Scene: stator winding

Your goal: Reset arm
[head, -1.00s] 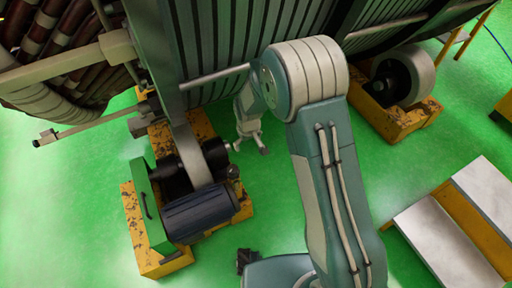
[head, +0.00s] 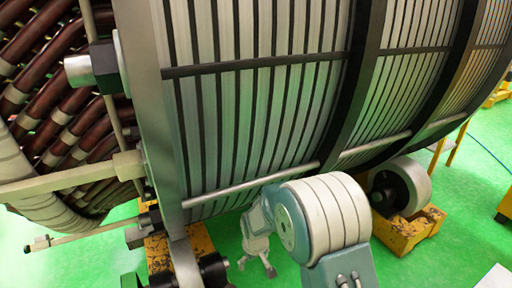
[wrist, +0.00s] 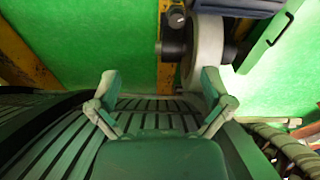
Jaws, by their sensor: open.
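My gripper (head: 256,266) hangs low in the head view, beyond my arm's rounded joint and in front of the lower side of the big stator (head: 260,110). In the wrist view, my gripper (wrist: 160,80) shows two fingers spread wide apart with nothing between them. It is open and empty. The ribbed stator side (wrist: 70,130) fills the lower part of that view behind the fingers. My arm is bent, and its lower part is cut off by the bottom edge of the head view.
A support roller (head: 402,186) on a yellow base (head: 408,232) stands right of my arm. Another roller (wrist: 205,50) shows in the wrist view, close beyond the right finger. Copper-brown windings (head: 45,90) fill the stator's left end. Green floor (head: 470,225) is open at the right.

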